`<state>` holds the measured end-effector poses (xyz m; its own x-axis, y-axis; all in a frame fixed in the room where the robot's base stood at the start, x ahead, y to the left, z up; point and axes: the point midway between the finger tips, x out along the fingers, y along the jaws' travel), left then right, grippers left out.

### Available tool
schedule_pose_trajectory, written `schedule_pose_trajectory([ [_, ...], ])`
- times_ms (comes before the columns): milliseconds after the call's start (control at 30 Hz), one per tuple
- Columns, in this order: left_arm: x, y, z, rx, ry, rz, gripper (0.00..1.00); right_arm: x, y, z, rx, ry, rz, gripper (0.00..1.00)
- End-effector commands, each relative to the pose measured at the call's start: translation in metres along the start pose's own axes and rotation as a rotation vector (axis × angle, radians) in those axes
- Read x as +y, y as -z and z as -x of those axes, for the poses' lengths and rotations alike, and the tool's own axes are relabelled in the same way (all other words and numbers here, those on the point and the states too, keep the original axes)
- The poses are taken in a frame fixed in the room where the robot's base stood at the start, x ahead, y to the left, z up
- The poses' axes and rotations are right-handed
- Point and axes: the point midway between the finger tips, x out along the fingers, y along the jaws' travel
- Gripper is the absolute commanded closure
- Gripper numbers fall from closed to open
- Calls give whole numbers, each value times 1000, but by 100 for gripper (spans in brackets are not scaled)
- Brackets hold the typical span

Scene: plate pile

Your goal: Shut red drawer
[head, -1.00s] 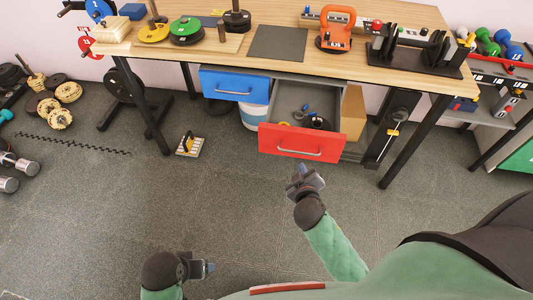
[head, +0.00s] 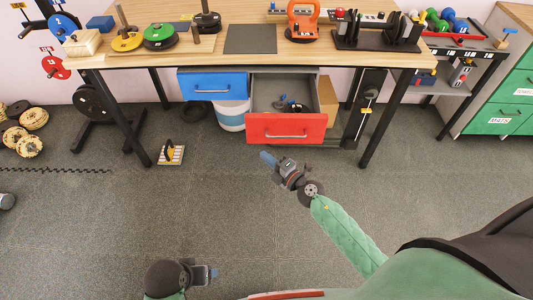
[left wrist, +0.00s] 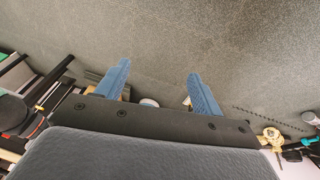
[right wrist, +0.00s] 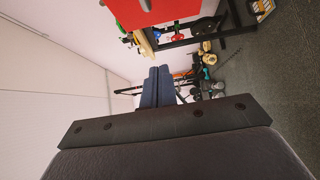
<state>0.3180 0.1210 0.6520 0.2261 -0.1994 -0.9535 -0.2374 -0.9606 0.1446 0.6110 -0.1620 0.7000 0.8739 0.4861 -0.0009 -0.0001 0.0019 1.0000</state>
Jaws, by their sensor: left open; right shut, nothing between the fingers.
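The red drawer (head: 287,128) hangs under the workbench and is pulled open, with its grey inside and a few small items showing. Its front has a grey bar handle (head: 287,136). The red front also shows at the top of the right wrist view (right wrist: 150,8). My right gripper (head: 267,158) is shut and empty, just below and in front of the red front, apart from it. Its blue fingers are together in the right wrist view (right wrist: 157,86). My left gripper (head: 213,272) is low near the picture's bottom, far from the drawer. Its fingers are apart in the left wrist view (left wrist: 155,88).
A blue drawer (head: 212,84) sits left of the red one. The wooden workbench (head: 225,65) stands above, with black legs (head: 382,122) on either side. A white bucket (head: 231,117) stands beneath. A yellow-handled block (head: 171,154) lies on the floor. The floor before the drawer is clear.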

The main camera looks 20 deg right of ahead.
Motion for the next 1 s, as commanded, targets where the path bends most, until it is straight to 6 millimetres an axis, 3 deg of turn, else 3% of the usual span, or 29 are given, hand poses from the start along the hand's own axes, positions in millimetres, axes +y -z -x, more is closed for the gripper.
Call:
schedule_pose_trajectory([
  [167,-7,0,18,-17,17,6,33,3,-1,-30,-2,-2,-2,100],
  [500,-13,-4,28,-51,34,25,33,1,-3,-86,-3,-2,0,100],
  [700,-9,-2,22,-34,23,22,33,-1,-21,-101,-3,-1,-1,100],
  [1000,-9,-3,15,-30,21,13,33,0,-29,-109,-2,-1,-2,100],
])
